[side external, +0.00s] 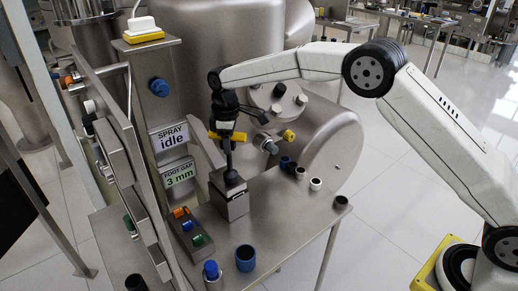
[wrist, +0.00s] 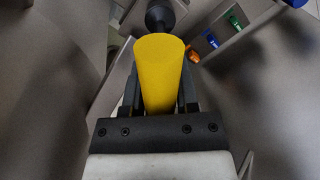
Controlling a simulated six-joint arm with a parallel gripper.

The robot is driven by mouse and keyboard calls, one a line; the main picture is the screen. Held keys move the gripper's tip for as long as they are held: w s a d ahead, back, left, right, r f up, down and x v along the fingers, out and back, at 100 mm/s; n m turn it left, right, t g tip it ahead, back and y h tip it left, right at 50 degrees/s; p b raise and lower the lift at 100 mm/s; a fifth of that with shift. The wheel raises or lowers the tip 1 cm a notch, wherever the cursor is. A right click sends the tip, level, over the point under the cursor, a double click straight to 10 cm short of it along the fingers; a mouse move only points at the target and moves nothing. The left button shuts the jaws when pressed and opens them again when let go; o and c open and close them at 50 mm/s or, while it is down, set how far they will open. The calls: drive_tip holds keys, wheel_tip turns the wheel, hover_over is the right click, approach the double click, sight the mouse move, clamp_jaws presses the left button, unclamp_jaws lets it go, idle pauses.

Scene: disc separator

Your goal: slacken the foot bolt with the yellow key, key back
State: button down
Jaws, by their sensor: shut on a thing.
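The yellow key (side external: 239,136) has a yellow handle, with a dark shaft running down from it. It stands roughly upright over a steel foot block (side external: 229,202) on the bench. A dark rounded end sits at the block's top; the foot bolt is hidden there, so I cannot tell how fully the key is seated. My gripper (side external: 226,128) is shut on the handle from above. In the wrist view the thick yellow handle (wrist: 159,75) lies between both jaws, with a dark round part beyond it. A sign reading "FOOT GAP 3 mm" (side external: 180,174) is beside the block.
A "SPRAY idle" sign (side external: 168,138) is on the post at left. Coloured plugs (side external: 190,226) sit in a rack by the block. A blue cup (side external: 245,258) and several small caps stand on the steel bench (side external: 275,215). A large steel drum (side external: 335,140) is behind.

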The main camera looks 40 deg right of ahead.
drive_tip(key=shift+n, duration=0.3)
drive_tip(key=n, duration=0.6)
drive_tip(key=shift+s+f, duration=0.1)
idle(0.3)
drive_tip(key=shift+r, duration=0.8)
idle(0.4)
idle(0.5)
drive_tip(key=m, duration=0.4)
drive_tip(key=shift+m, duration=0.4)
drive_tip(key=m, duration=0.5)
